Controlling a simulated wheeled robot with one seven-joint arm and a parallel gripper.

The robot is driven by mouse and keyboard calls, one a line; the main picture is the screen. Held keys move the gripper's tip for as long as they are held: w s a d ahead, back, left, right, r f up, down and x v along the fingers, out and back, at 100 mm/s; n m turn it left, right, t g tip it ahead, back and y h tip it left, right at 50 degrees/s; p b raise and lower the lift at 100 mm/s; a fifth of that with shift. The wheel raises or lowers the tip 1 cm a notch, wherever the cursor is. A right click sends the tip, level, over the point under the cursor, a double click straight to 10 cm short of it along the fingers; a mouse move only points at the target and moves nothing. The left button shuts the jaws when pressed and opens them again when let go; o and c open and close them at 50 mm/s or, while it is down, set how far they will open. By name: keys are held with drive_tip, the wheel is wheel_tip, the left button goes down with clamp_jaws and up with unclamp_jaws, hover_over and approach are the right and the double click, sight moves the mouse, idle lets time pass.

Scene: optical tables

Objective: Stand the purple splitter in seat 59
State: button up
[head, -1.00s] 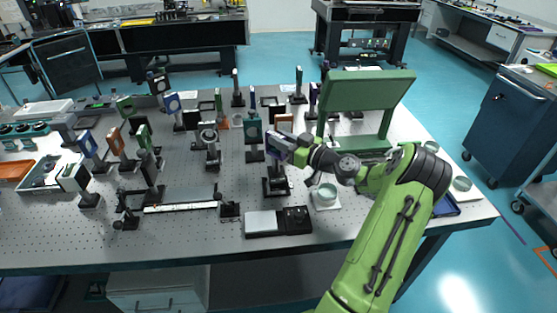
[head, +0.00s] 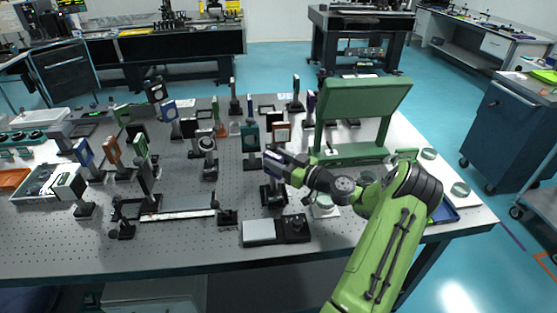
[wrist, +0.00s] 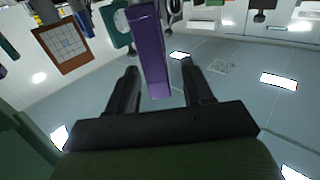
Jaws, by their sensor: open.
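The purple splitter is a tall, flat bar (wrist: 150,50) between my fingers in the wrist view, with gaps to both fingers. My gripper (wrist: 160,82) is open around it. In the head view my gripper (head: 280,164) is over a black post mount (head: 272,192) near the table's front middle. The splitter is mostly hidden there by the fingers, and I cannot tell how firmly it sits in the mount. No seat number is readable, so I cannot tell which seat is 59.
A teal plate on a post (head: 250,138) and an orange-framed square optic (head: 282,132) stand close behind. A large green frame (head: 358,110) is to the right. A grey and black block (head: 275,230) lies in front. Several other posts crowd the left.

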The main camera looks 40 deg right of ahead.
drive_tip(key=shift+r, duration=0.1)
drive_tip(key=s+d, duration=0.2)
drive_tip(key=s, duration=1)
drive_tip(key=w+a+r+n+g+y, duration=0.15)
drive_tip(key=a+g, duration=0.45)
drive_tip(key=a, duration=0.6)
drive_tip(key=w+a+n+g, duration=0.25)
drive_tip(key=a+g, duration=0.25)
drive_tip(key=a, duration=0.6)
drive_tip(key=s+a+r+m+h, duration=0.2)
drive_tip(key=s+a+r+m, duration=0.1)
drive_tip(key=s, duration=0.6)
drive_tip(key=s+a+r+m+g+h, duration=0.1)
drive_tip(key=s+a+r+m+h, duration=0.2)
drive_tip(key=s+a, duration=0.3)
drive_tip(key=s+r, duration=0.1)
drive_tip(key=s, duration=0.2)
drive_tip(key=shift+a, duration=0.1)
